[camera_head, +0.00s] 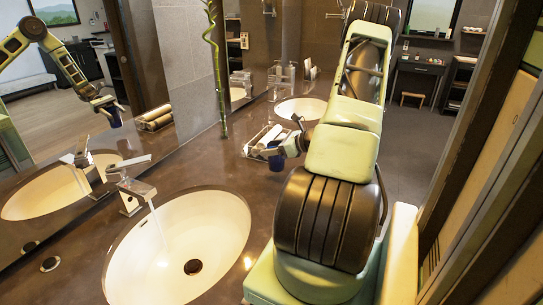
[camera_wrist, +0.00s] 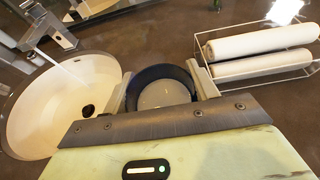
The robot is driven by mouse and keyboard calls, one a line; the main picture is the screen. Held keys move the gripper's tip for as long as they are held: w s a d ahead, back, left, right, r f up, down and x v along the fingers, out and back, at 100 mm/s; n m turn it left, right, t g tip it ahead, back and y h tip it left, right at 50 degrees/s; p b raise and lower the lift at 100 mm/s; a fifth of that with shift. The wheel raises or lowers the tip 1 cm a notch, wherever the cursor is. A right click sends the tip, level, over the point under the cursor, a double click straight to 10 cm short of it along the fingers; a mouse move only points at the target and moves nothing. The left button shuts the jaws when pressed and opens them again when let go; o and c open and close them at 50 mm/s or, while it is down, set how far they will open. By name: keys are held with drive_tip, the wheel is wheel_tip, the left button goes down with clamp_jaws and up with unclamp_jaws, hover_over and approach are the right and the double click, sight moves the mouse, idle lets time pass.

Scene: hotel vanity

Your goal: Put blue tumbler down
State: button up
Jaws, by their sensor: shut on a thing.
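The blue tumbler (camera_wrist: 163,75) is dark blue with a pale inside. In the wrist view it sits between the two fingers of my gripper (camera_wrist: 160,86), which is shut on it, and I look down into its open top. In the head view the tumbler (camera_head: 275,157) shows as a small dark blue shape below my gripper (camera_head: 283,147), over the brown counter (camera_head: 230,166) between the two basins. My arm hides part of that area. I cannot tell whether the tumbler's base touches the counter.
A wire rack with rolled white towels (camera_wrist: 262,55) stands on the counter to the right of the tumbler in the wrist view. The near basin (camera_head: 205,235) is to the left, with water running from its faucet (camera_head: 136,190). A far basin (camera_head: 302,108) lies beyond. A mirror lines the left wall.

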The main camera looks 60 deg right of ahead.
sight(272, 158)
drive_tip(key=shift+f+p, duration=0.4)
drive_tip(key=shift+f, duration=1.65)
drive_tip(key=shift+f, duration=0.1)
drive_tip(key=o, duration=1.1)
drive_tip(key=shift+c, duration=0.2)
